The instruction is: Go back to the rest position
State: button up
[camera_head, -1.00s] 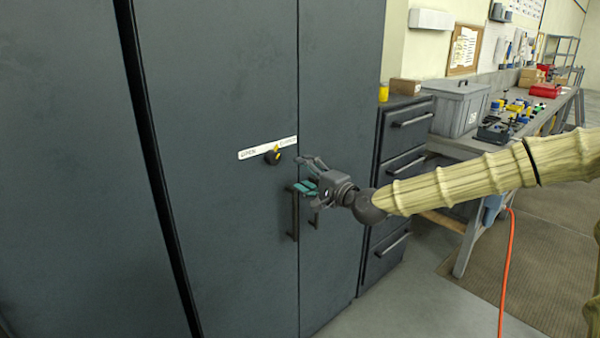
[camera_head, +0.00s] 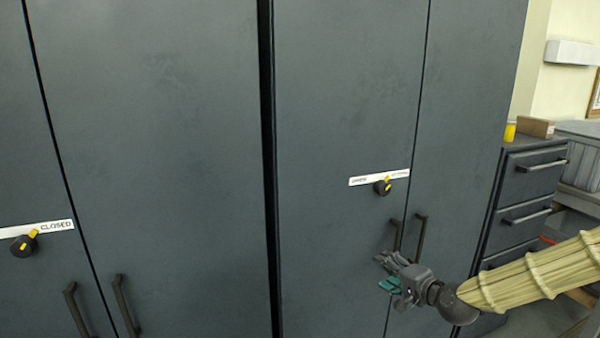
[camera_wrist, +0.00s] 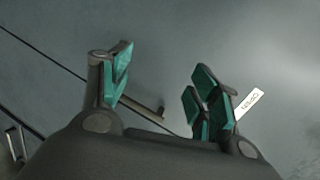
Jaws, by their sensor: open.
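My gripper (camera_head: 388,274) is open and empty in front of the right cabinet (camera_head: 345,80), low beside its two dark handles. Its teal-padded fingers stand apart in the wrist view (camera_wrist: 160,88). A dark handle (camera_wrist: 142,107) shows behind the gap between them; whether anything touches is not clear. The right cabinet's black and yellow knob (camera_head: 383,187) sits above the gripper on a white label strip (camera_head: 362,181). In the wrist view, a label (camera_wrist: 251,103) reading OPEN is beside the right finger. My arm comes in from the lower right.
A left cabinet (camera_head: 150,130) has its own knob (camera_head: 24,245), a label (camera_head: 56,226) reading CLOSED, and two handles. All doors look shut. A drawer unit (camera_head: 525,180) stands right of the cabinets, carrying a yellow container (camera_head: 510,131) and a brown box (camera_head: 536,128). Some floor shows at lower right.

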jog(key=s+a+f+n+g+h, duration=0.1)
jog(key=s+a+f+n+g, duration=0.25)
jog(key=s+f, duration=0.8)
jog(key=s+a+f+n+g+h, duration=0.15)
jog(key=s+f+g, duration=0.25)
jog(key=s+f, duration=0.75)
jog(key=s+d+f+n+g+h, duration=0.1)
jog(key=s+f, duration=0.3)
jog(key=s, duration=0.4)
jog(key=s+d+f+n+g+h, duration=0.1)
jog(key=s+f+n+g, duration=0.1)
jog(key=s+f, duration=0.3)
jog(key=s+d+f+n+g+h, duration=0.1)
jog(key=s+f, duration=0.4)
jog(key=s, duration=0.6)
jog(key=shift+n+g, duration=0.85)
jog(key=shift+n, duration=0.25)
